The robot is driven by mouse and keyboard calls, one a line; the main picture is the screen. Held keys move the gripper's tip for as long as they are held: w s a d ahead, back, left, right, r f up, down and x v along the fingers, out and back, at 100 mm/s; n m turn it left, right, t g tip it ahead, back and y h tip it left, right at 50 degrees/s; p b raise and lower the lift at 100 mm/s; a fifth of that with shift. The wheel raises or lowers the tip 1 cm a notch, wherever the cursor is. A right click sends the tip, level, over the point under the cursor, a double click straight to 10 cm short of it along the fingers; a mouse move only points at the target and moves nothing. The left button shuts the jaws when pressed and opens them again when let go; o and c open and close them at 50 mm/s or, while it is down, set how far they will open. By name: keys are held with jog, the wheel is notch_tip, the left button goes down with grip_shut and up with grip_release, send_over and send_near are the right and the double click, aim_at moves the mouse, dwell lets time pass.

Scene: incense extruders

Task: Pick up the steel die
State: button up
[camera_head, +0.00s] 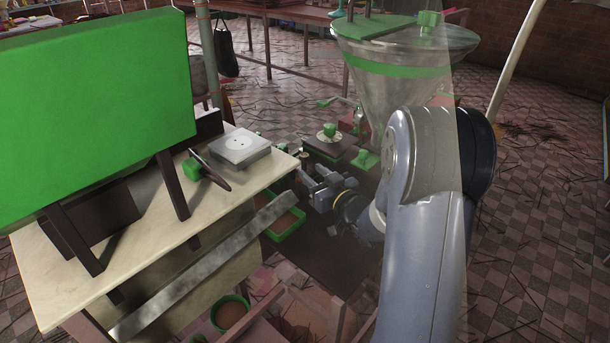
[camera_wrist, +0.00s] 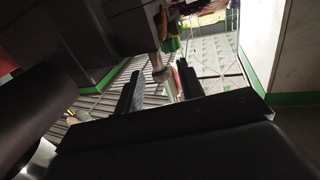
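A pale grey square block with a round disc face (camera_head: 240,147) lies on the bench top in the head view. It may be the steel die, but I cannot tell for sure. My gripper (camera_head: 309,177) is beyond the bench's right edge, to the right of this block and apart from it. In the wrist view my gripper (camera_wrist: 160,84) shows two dark fingers spread apart, with a gap between them. A small pale cylindrical part (camera_wrist: 160,73) shows in line with the gap; I cannot tell how far beyond the fingertips it is.
The cream bench (camera_head: 165,238) carries a large green box (camera_head: 95,110) on dark legs and a green-handled tool (camera_head: 192,170). A clear hopper with green bands (camera_head: 400,85) stands at the upper right. A green tray (camera_head: 287,222) of brown material sits below the bench edge.

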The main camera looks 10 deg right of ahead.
aim_at(306, 164)
jog(key=x, duration=0.5)
jog(key=shift+w+d+p, duration=0.1)
jog(key=shift+w+p, duration=0.2)
jog(key=shift+w, duration=0.1)
jog(key=shift+r, duration=0.1)
jog(key=shift+c, duration=0.5)
grip_shut()
